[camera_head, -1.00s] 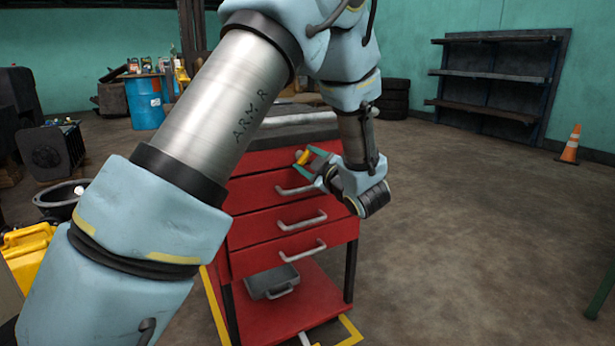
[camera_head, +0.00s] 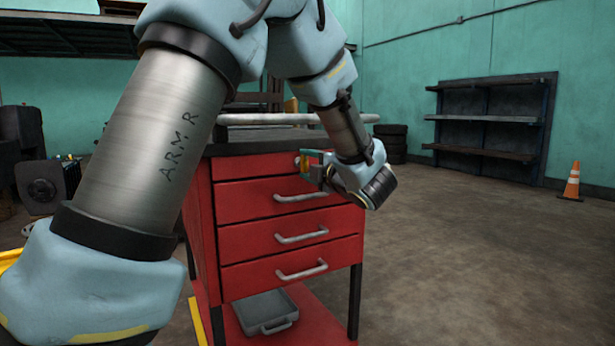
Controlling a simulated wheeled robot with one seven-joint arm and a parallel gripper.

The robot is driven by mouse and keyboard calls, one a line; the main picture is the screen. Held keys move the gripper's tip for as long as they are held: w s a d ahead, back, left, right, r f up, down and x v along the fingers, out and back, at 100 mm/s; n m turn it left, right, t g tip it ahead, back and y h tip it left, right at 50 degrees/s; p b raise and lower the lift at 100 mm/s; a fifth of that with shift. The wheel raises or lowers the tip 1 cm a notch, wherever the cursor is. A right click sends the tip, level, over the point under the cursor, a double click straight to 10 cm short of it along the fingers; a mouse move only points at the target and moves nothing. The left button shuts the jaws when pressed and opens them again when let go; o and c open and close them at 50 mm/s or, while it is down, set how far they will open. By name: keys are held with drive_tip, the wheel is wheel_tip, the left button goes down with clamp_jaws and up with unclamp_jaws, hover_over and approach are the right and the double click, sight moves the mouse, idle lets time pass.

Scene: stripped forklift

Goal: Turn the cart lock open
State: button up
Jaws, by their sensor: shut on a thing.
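The red tool cart (camera_head: 234,200) stands in the middle of the view, with several drawers under a dark top. My gripper (camera_head: 308,166) is at the top of the cart's front face, above the top drawer handle and towards the right side. Its small teal fingers are shut on the cart lock, which they mostly hide. A small pale spot shows at the left of the fingers. I cannot make out which way the lock is turned.
Grey drawer handles (camera_head: 302,235) stick out below my gripper. A grey bin (camera_head: 266,312) sits on the cart's lower shelf. A grey push bar (camera_head: 268,119) runs above the top. Open floor lies to the right, with an orange cone (camera_head: 572,182) and a wall shelf (camera_head: 486,119).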

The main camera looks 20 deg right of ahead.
idle(0.4)
drive_tip(key=o, duration=1.4)
drive_tip(key=shift+c, duration=0.2)
drive_tip(key=s+d, duration=0.2)
drive_tip(key=s, duration=0.8)
drive_tip(key=shift+s+p, duration=0.3)
drive_tip(key=shift+p, duration=0.15)
